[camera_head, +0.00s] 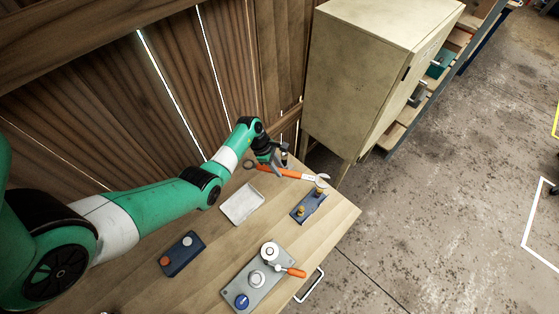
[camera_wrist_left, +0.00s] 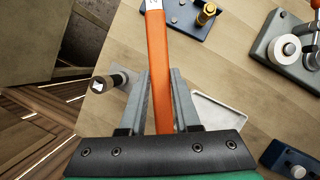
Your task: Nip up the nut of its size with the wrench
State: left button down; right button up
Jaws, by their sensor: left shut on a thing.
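My left gripper (camera_head: 273,158) is shut on a wrench with an orange handle (camera_head: 275,171). The handle also shows between the fingers in the left wrist view (camera_wrist_left: 159,70). The wrench's open silver jaw (camera_head: 322,179) points right in the head view, over or beside the far end of a dark blue plate (camera_head: 308,207). Two brass nuts or bolts stand on this plate, a near one (camera_head: 301,211) and a far one (camera_head: 320,189) close to the jaw. I cannot tell whether the jaw touches the far one. My right gripper is not in view.
A white tray (camera_head: 242,204) lies left of the plate. A grey fixture (camera_head: 258,283) with an orange lever and a dark blue box (camera_head: 182,254) are nearer. A dark cylinder (camera_wrist_left: 101,84) stands beside the gripper. A cabinet (camera_head: 355,75) rises behind the table.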

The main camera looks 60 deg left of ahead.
pick_arm(q)
jog(key=shift+d, duration=0.1)
notch_tip(320, 180, down, 7)
jog(key=b, duration=0.5)
jog(key=shift+r, duration=0.2)
dwell(1.0)
jog(key=shift+f+b, duration=0.75)
dwell(0.5)
